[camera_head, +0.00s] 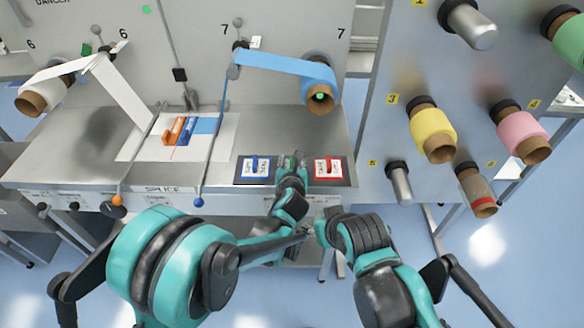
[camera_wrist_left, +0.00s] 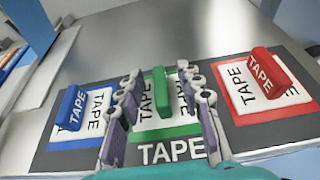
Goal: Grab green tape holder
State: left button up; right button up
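The green tape holder (camera_wrist_left: 161,92) stands upright on a white card with a green border, in the middle of a dark mat (camera_wrist_left: 215,115) in the left wrist view. My left gripper (camera_wrist_left: 163,98) is open, with one finger on each side of the green holder; a gap shows on both sides. In the head view my left gripper (camera_head: 293,160) reaches over the mat and hides the green holder. The blue tape holder (camera_wrist_left: 72,106) is to its left and the red tape holder (camera_wrist_left: 268,72) to its right. My right arm is at lower right; its gripper is not clearly visible.
The mat lies at the front edge of a steel table (camera_head: 270,125). A blue web (camera_head: 275,62) runs to a roll (camera_head: 320,92) above and behind. A panel with yellow (camera_head: 432,130) and pink (camera_head: 522,132) rolls stands to the right. Bare table lies behind the mat.

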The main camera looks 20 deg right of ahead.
pick_arm(q)
grip_shut()
